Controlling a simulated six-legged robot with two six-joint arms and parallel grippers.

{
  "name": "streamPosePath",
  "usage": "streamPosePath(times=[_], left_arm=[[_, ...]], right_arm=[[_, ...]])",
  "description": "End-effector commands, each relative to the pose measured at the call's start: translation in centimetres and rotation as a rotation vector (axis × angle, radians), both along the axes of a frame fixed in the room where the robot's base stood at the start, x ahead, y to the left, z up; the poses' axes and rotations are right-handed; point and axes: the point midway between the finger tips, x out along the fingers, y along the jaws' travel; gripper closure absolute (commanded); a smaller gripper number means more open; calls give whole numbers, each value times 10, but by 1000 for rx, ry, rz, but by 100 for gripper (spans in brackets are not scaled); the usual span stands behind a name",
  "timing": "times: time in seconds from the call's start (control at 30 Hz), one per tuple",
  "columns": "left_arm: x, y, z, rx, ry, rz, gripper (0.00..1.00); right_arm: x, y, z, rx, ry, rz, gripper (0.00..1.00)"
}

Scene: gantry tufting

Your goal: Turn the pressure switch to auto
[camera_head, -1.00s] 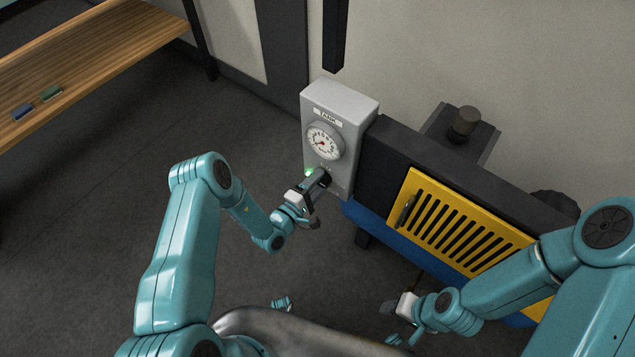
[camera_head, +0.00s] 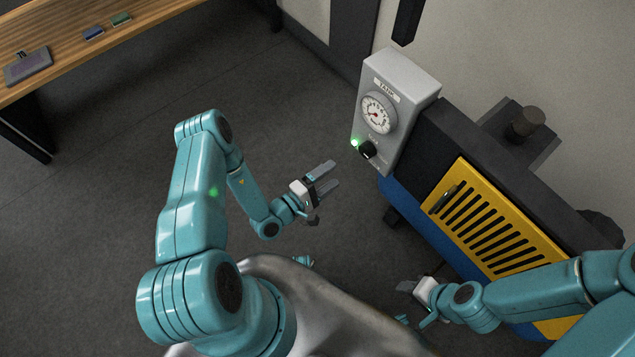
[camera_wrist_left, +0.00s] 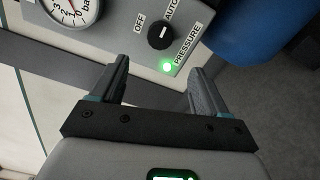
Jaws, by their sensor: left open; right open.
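The pressure switch, a black knob (camera_head: 368,150), sits low on the grey TANK box (camera_head: 403,75). In the left wrist view the knob (camera_wrist_left: 161,36) lies below the OFF and AUTO labels, and its pale mark appears to slant toward AUTO. A green lamp (camera_wrist_left: 166,67) beside the PRESSURE label is lit; it also glows in the head view (camera_head: 354,143). My left gripper (camera_head: 331,178) is open and empty, short of the knob and not touching it. My right gripper (camera_head: 406,287) is open, low in front of the yellow panel.
A round gauge (camera_head: 377,113) is above the knob. Right of the box is a dark and blue machine with a yellow slatted panel (camera_head: 490,225). A wooden table (camera_head: 70,60) with small items stands at the upper left. The floor between is clear.

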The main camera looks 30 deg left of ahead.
Motion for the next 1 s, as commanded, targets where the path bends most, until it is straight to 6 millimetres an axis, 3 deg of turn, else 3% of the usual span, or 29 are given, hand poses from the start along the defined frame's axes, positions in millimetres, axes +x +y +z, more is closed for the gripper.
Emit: streamPosePath(times=[0.1, 0.3, 0.87, 0.97, 1.0], left_arm=[[-21, 8, 0, -1, 3, 4, 25], [-37, 13, 0, 0, 1, 0, 25], [-38, 13, 0, 0, 0, -3, 25], [-40, -1, 10, -29, 10, -71, 25], [-42, -14, 18, -56, 24, -140, 25]], right_arm=[[0, 0, 1, 0, 0, 0, 57], [0, 0, 2, 0, 0, 0, 57], [0, 0, 2, 0, 0, 0, 57], [0, 0, 7, 0, 0, 0, 57], [0, 0, 12, 0, 0, 0, 57]])
